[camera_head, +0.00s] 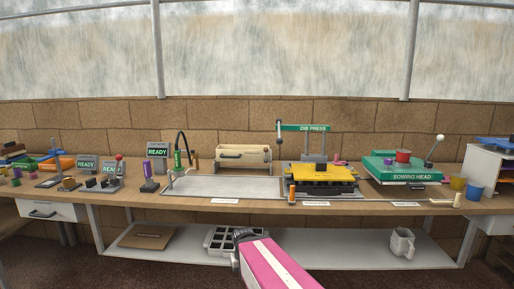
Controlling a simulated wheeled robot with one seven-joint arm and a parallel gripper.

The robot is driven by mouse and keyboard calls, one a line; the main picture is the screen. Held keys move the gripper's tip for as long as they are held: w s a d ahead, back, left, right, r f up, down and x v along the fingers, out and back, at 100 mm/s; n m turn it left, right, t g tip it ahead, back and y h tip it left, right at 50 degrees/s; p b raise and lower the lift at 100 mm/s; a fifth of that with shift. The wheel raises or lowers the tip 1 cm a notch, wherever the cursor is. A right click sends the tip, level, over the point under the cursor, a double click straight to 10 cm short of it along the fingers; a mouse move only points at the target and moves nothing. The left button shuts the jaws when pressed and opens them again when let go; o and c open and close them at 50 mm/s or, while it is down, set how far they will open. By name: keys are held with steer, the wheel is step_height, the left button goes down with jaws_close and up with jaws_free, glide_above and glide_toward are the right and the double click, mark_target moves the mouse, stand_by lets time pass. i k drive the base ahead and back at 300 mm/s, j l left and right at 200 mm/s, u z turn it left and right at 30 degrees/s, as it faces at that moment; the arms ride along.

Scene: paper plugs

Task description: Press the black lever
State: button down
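The green sign of the dib press (305,128) stands above the press near the middle of the bench. A thin upright lever (280,140) with dark knobs rises at the left end of this sign; it is the most likely black lever, but its colour is hard to be sure of. Under the press is a yellow plate (318,173) on a black tray. My gripper (240,236) is dark grey at the end of my pink arm, low in the picture. It appears in front of the lower shelf, well below the lever and apart from it. Its fingers are too small to read.
The sowing head (390,168) has a white-knobbed lever (434,148) at right. A red-knobbed lever (118,167) stands at left. A beige box (243,158) and a flat grey tray (228,186) lie left of the press. An orange cylinder (292,194) stands at the front edge.

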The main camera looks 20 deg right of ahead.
mark_target(279, 141)
steer(key=k+j+z, duration=0.1)
steer(key=j, duration=0.3)
steer(key=k+j, duration=0.1)
steer(key=j, duration=0.35)
steer(key=k+j+z, duration=0.15)
steer(key=j, duration=0.25)
